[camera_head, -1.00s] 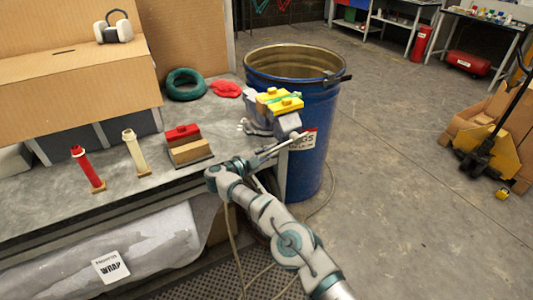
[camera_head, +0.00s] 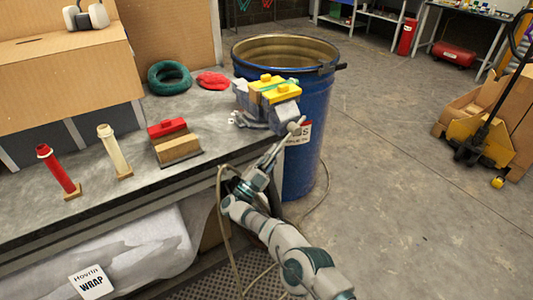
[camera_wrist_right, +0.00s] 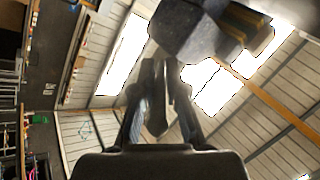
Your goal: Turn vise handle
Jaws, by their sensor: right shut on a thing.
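The vise (camera_head: 284,113) is grey with yellow jaw blocks (camera_head: 274,90) and sits at the right corner of the workbench. Its handle (camera_head: 296,126) is a thin grey bar with a rounded end, below the jaws at the bench edge. My right gripper (camera_head: 272,157) reaches up from below to the handle. In the right wrist view, both fingers of my right gripper (camera_wrist_right: 157,95) close around a grey bar. The vise's dark grey body (camera_wrist_right: 185,32) is just beyond the fingertips. The exact contact is partly hidden. My left gripper is out of view.
A blue drum (camera_head: 312,100) stands close behind and right of the vise. A red-and-wood block (camera_head: 178,148), a cream post (camera_head: 113,150) and a red post (camera_head: 58,170) stand on the workbench (camera_head: 90,207). A hose (camera_head: 322,200) hangs near my arm. Open floor lies right.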

